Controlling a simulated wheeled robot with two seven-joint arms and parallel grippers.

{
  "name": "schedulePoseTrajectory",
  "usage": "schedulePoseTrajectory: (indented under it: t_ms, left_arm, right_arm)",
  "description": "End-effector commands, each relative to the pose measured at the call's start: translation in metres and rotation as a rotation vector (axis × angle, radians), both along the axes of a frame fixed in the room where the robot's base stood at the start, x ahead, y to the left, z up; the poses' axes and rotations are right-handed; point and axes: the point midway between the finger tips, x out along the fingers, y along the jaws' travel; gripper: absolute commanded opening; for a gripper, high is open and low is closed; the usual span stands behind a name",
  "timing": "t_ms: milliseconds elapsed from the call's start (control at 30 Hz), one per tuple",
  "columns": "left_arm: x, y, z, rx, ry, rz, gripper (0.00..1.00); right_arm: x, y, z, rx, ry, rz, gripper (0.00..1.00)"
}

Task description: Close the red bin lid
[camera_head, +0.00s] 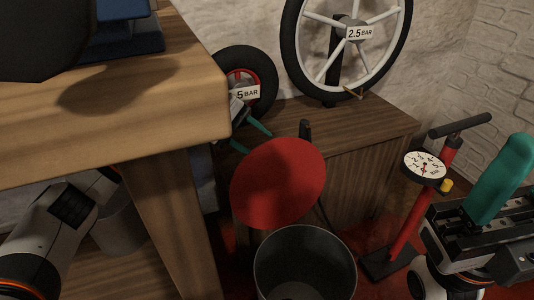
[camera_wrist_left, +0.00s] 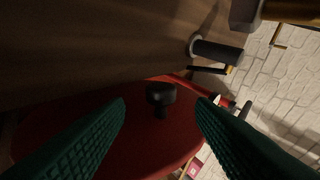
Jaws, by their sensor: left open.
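The red lid (camera_head: 278,182) stands raised and tilted above the grey bin (camera_head: 305,262), whose mouth is uncovered. A black knob (camera_wrist_left: 161,96) sits on the red lid (camera_wrist_left: 135,142) in the left wrist view. My left gripper (camera_head: 250,136) is behind the lid at its upper left in the head view, partly hidden by the table and lid. Its green fingers are open, one on each side of the knob in the wrist view; contact cannot be told. My right gripper (camera_head: 490,205) is at the right edge, with one green finger showing.
A wooden table (camera_head: 120,115) stands at left, over my left arm. A wooden cabinet (camera_head: 360,150) behind the bin carries a white-spoked wheel (camera_head: 346,33) and a small red-rimmed wheel (camera_head: 246,78). A red floor pump (camera_head: 408,225) stands between bin and right gripper.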

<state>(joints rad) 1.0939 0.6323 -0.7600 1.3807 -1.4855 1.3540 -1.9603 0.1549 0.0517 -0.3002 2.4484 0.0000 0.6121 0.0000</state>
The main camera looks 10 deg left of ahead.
Motion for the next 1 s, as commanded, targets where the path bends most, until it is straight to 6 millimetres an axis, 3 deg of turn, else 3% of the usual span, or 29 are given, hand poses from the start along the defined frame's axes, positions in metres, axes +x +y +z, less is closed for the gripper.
schedulePoseTrajectory:
  t_ms: [200,633,933,1000]
  left_arm:
    - [0.006,-0.023,-0.023,-0.001,0.002,-0.001,0.50]
    - [0.008,-0.030,-0.027,-0.001,0.001,0.002,0.50]
    - [0.008,-0.030,-0.027,-0.001,0.001,0.002,0.01]
    - [0.008,-0.030,-0.027,-0.001,0.001,0.002,0.00]
  right_arm:
    - [-0.005,0.001,0.004,-0.002,-0.040,-0.002,0.49]
    - [-0.006,0.001,0.008,-0.004,-0.049,-0.003,0.49]
    - [-0.006,0.001,0.007,-0.004,-0.048,-0.003,0.49]
    - [-0.006,0.001,0.007,-0.004,-0.048,-0.003,0.49]
